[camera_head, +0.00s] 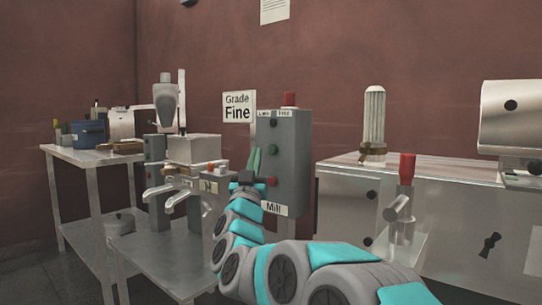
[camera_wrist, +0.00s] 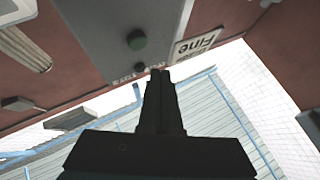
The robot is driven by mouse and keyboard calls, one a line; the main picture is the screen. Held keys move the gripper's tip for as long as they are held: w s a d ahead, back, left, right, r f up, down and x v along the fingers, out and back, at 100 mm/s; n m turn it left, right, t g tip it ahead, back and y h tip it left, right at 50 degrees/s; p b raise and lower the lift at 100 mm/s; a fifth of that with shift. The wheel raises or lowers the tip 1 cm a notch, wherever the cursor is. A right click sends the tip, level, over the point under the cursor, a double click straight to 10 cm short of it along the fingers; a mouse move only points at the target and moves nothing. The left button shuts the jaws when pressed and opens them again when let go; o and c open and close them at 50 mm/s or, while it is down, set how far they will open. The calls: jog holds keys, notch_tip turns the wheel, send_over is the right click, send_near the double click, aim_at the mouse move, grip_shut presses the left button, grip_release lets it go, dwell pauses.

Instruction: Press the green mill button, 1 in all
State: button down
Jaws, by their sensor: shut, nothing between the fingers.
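The green mill button (camera_head: 272,149) is on the front face of the grey control box (camera_head: 292,160), above a red button (camera_head: 272,181) and the "Mill" label. My gripper (camera_head: 254,153) is shut and empty, its fingers pointing upward just left of the green button in the head view. In the wrist view the green button (camera_wrist: 137,40) shows beyond and slightly left of the shut fingertips (camera_wrist: 159,72). A gap in the picture separates them; whether they touch in depth I cannot tell, but no contact shows.
A black knob (camera_head: 273,123) sits above the button. A "Grade Fine" sign (camera_head: 238,107) stands behind. A metal machine with spouts (camera_head: 180,195) is at left, and a steel counter (camera_head: 345,205) with a red-topped handle (camera_head: 407,168) is at right.

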aim_at(272, 150)
jog(key=shift+w+d, duration=0.8)
jog(key=shift+w, duration=0.3)
dwell(1.3)
jog(key=shift+w+d, duration=0.3)
jog(key=shift+w, duration=0.05)
jog(key=shift+w+d, duration=0.25)
jog(key=shift+w, duration=0.1)
dwell(0.8)
jog(key=shift+s+a, duration=0.1)
dwell(0.3)
jog(key=shift+s+a, duration=0.4)
jog(key=shift+s, duration=0.2)
